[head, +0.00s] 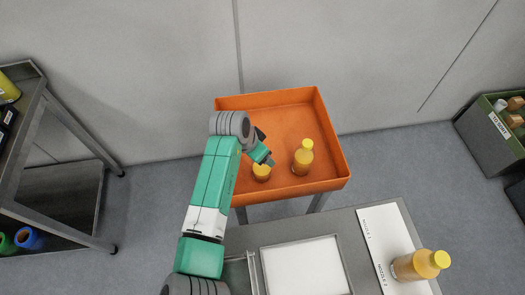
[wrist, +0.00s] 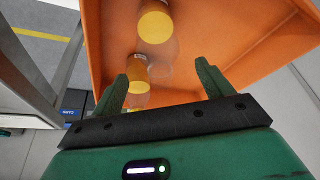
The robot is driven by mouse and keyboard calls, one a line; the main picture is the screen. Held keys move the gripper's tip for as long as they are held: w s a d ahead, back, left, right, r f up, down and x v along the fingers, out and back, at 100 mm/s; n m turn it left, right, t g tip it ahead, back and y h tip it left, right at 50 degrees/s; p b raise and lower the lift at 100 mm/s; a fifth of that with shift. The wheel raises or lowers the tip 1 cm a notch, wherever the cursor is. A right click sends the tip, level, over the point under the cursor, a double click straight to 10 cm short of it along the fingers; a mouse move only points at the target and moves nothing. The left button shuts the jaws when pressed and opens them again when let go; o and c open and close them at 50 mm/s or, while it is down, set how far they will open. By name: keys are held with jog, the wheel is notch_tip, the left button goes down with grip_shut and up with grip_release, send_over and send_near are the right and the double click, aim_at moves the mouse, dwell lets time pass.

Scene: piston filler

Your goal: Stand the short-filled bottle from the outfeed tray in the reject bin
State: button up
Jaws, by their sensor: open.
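An orange open box (head: 230,103), which no visible label names as reject bin or outfeed tray, stands on legs against the wall. Two yellow-capped bottles of amber liquid stand in it: a right bottle (head: 302,160) and a left bottle (head: 261,174), partly hidden by my gripper (head: 267,162). The wrist view shows a bottle between the fingers, near the left one (wrist: 138,72), and another beyond (wrist: 155,24). My gripper (wrist: 163,78) is open, its fingers apart. I cannot compare the fill levels. A shallow white tray (head: 300,265) on the counter looks empty.
Another yellow-capped bottle (head: 420,264) is at the counter's right by a white nozzle-marked plate (head: 385,235). A green labelled bin (head: 490,125) with several bottles stands at far right. A metal shelf cart (head: 60,180) stands left. The orange box's right part has free floor.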

jog(key=p+v, duration=0.1)
jog(key=v, duration=0.6)
jog(key=shift+r, duration=0.15)
